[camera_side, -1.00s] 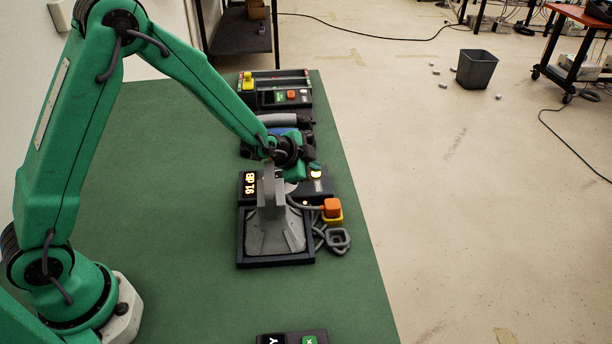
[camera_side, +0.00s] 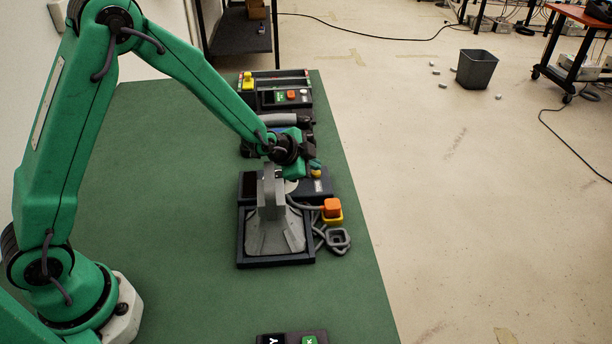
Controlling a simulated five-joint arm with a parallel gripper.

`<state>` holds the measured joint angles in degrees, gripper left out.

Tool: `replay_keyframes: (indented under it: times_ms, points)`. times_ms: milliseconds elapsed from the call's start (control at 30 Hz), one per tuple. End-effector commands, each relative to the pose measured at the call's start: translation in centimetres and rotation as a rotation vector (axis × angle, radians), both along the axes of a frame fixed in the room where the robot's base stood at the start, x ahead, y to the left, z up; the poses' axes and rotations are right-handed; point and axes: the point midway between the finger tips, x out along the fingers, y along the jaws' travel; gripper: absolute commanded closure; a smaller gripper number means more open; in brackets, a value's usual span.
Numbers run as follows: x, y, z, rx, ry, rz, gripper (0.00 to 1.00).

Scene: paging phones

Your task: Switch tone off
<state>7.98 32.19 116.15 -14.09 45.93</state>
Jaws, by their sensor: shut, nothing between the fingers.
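The tone unit is a dark box (camera_side: 322,188) with a grey horn-like piece (camera_side: 275,228) in front of it. Its display (camera_side: 250,186) at the left is dark. A small yellow round button or lamp (camera_side: 316,174) sits at the box's right part and is unlit or dim. My gripper (camera_side: 306,170) is shut and empty, with its tip just beside or over that button. Whether it touches the button cannot be told. The grey horn piece and my gripper hide part of the box's top.
An orange and yellow block (camera_side: 332,208) on a grey cable lies right of the unit, near the green table's edge. A panel with yellow and orange buttons (camera_side: 274,92) stands behind. Another dark device (camera_side: 290,338) is at the front. The green table (camera_side: 170,200) is clear at the left.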

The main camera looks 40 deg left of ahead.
Motion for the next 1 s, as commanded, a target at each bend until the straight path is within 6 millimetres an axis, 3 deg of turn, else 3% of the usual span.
replay_keyframes:
  times_ms: [267, 1000]
  points:
    - [0.1, 0.0, 0.7, 0.0, -0.003, 0.0, 1.0]
    - [0.1, 0.0, 5.7, 0.0, -0.003, 0.0, 1.0]
